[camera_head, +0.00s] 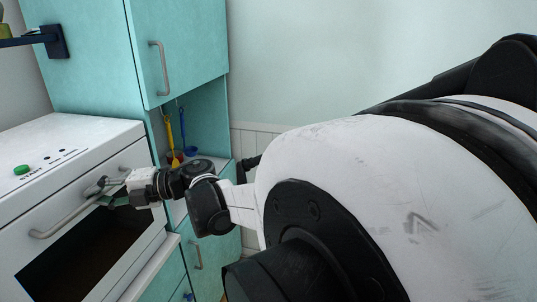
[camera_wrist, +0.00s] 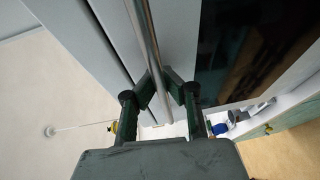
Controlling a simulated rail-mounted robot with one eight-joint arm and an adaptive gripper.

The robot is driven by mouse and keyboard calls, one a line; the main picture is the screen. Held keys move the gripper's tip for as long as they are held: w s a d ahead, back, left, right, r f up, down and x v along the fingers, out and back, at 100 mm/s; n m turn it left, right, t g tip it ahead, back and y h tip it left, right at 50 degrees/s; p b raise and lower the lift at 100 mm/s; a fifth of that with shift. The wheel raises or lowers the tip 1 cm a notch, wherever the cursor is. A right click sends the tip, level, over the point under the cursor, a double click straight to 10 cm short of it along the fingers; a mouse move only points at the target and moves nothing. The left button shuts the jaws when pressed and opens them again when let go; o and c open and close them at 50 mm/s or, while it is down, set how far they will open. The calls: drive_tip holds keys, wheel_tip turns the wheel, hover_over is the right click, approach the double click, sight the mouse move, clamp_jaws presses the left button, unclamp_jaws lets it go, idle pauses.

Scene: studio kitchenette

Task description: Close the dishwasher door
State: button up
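The dishwasher (camera_head: 55,215) is the white appliance at the left of the head view, with a dark window in its front door (camera_head: 95,250). The door stands upright, close under the control panel; whether it is fully flush I cannot tell. A grey bar handle (camera_head: 62,222) runs across the door's upper part. My gripper (camera_head: 112,193) is at the handle's right part. In the wrist view the handle bar (camera_wrist: 146,45) passes between the dark green fingertips of my gripper (camera_wrist: 165,84), which are drawn together around it. A dark narrow gap shows beside the door panel there.
A teal upper cabinet (camera_head: 180,45) and an open niche with yellow and blue utensils (camera_head: 182,135) stand right of the dishwasher. Teal lower cabinets (camera_head: 200,250) are below. A green button (camera_head: 22,170) sits on the dishwasher's panel. My arm covers the right side of the view.

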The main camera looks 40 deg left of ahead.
drive_tip(key=o, duration=0.6)
drive_tip(key=shift+c, duration=0.2)
drive_tip(key=v, duration=1.2)
